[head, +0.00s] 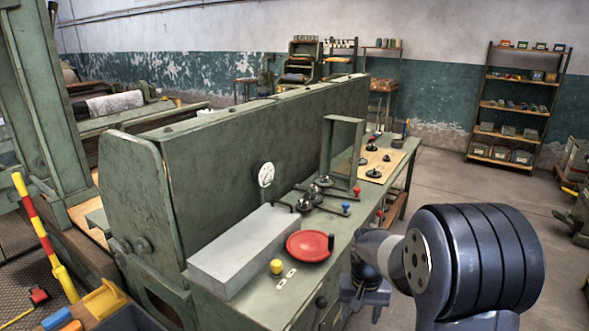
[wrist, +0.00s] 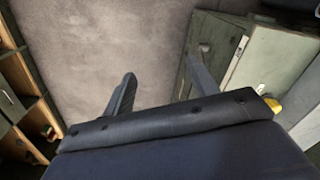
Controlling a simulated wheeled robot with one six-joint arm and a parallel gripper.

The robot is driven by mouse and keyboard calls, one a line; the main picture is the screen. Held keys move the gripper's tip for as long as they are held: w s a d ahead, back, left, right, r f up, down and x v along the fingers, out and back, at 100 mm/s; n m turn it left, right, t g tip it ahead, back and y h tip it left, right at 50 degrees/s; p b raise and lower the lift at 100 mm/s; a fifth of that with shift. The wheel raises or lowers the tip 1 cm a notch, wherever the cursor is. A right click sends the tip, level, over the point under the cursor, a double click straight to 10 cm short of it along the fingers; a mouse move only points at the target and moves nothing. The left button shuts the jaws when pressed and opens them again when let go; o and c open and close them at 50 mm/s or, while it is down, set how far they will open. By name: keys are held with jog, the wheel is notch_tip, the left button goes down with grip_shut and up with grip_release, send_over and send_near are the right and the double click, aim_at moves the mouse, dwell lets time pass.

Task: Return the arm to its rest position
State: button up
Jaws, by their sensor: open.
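My arm (head: 470,260) shows at the lower right of the head view, dark with ribbed rings. My gripper (head: 367,297) hangs beside the near right edge of the green bench, partly hidden by the arm. In the wrist view my gripper (wrist: 163,92) has its two fingers spread apart with nothing between them. Bare floor (wrist: 105,50) shows beyond the fingers. A green cabinet or bench side (wrist: 265,60) is close to the right finger; I cannot tell if they touch.
The bench top holds a grey block (head: 243,250), a red round dish (head: 309,246), a yellow knob (head: 276,267) and several black clamps (head: 318,195). A shelf rack (head: 518,105) stands against the back wall. The floor (head: 455,180) between bench and rack is clear.

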jog(key=s+r+t+p, duration=0.1)
jog(key=s+r+p, duration=0.1)
jog(key=s+r, duration=0.7)
jog(key=shift+s+d+t, duration=0.2)
jog(key=shift+s+t, duration=0.2)
jog(key=shift+s, duration=1.15)
